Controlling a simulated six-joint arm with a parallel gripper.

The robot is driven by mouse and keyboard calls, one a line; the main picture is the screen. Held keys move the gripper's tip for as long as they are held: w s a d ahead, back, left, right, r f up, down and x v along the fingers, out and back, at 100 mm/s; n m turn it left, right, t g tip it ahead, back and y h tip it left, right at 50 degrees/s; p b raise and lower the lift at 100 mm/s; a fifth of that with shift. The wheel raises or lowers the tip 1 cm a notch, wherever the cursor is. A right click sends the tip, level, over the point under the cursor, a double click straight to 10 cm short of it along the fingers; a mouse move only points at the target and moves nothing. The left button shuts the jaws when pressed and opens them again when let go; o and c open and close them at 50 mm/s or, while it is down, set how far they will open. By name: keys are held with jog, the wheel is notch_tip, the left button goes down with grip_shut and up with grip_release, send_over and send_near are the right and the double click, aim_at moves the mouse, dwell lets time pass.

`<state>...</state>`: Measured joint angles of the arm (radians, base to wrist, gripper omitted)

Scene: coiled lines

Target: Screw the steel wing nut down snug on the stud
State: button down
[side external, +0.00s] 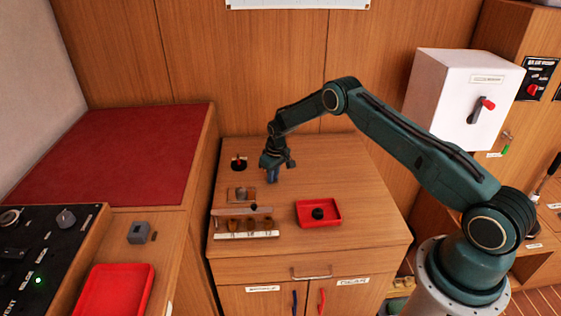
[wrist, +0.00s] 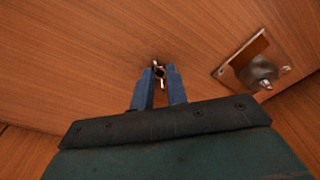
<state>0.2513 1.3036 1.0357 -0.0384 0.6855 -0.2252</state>
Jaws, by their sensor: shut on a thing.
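My gripper (side external: 273,177) points down over the wooden cabinet top, with its blue fingers shut on a small shiny metal piece. In the wrist view this piece, which looks like the steel wing nut (wrist: 159,70), shows between the fingertips (wrist: 158,76); the fingers hide part of it. A metal plate (wrist: 226,71) with an upright steel stud (wrist: 264,84) lies to the right of the fingers in the wrist view, apart from them. In the side view the plate (side external: 241,194) is left of and nearer than my gripper. The wing nut is too small to make out there.
A red tray (side external: 332,221) with a black round piece (side external: 318,213) lies at the front right. A labelled rack (side external: 246,235) with several brown pieces stands at the front left. A black round base with a red tip (side external: 239,162) is at the back left. The right rear top is clear.

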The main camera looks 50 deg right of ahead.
jog(key=shift+r, duration=0.5)
dwell(0.4)
jog(key=shift+r, duration=1)
notch_tip(320, 180, up, 8)
jog(key=f, duration=0.1)
send_over(241, 187)
jog(key=shift+r, duration=0.25)
jog(key=shift+f, duration=0.2)
jog(key=shift+f, duration=2.8)
jog(key=shift+f, duration=0.85)
